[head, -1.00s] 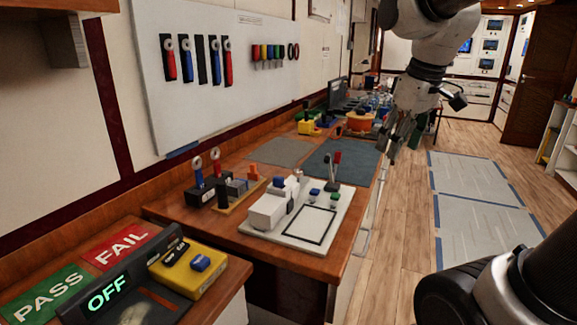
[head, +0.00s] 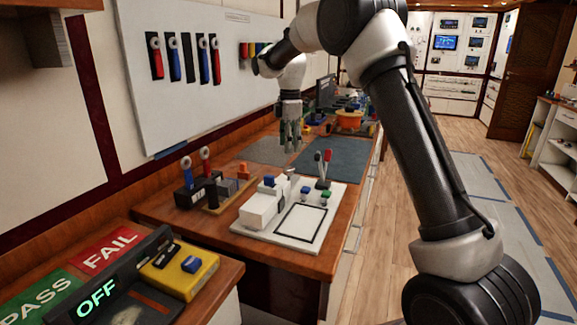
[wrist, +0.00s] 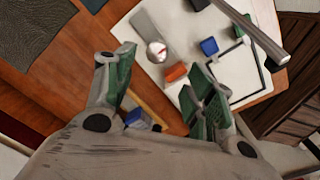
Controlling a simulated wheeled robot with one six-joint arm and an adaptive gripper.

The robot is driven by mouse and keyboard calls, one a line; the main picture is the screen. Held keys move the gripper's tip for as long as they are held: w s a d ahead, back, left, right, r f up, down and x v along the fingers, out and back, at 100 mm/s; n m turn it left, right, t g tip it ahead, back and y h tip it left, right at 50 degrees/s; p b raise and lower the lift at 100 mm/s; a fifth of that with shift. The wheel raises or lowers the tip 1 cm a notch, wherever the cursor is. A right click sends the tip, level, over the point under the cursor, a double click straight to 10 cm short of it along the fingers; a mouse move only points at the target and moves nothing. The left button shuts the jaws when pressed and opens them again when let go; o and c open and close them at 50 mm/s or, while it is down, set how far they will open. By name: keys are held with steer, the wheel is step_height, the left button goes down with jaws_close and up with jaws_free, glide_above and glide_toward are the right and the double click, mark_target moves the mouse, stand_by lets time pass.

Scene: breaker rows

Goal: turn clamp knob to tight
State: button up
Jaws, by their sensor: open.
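The board carries a white block (head: 262,209) with a blue piece (head: 269,181) on top, and small blue (head: 308,190) and green (head: 326,196) pieces. A shiny round silver knob (wrist: 157,51) shows beyond my fingertips in the wrist view, near an orange block (wrist: 176,72). I cannot tell for sure which piece is the clamp knob.
Red- and black-handled tools (head: 322,168) stand upright at the board's back. A rack (head: 197,192) with blue and red tools is to its left. A yellow box (head: 178,272) and OFF display (head: 97,298) are nearer. Dark mats (head: 335,160) lie behind.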

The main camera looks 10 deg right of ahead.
mark_target(288, 167)
steer(key=f, duration=0.8)
steer(key=shift+w+a+f, duration=0.2)
steer(key=shift+w+f, duration=0.05)
steer(key=c, duration=1)
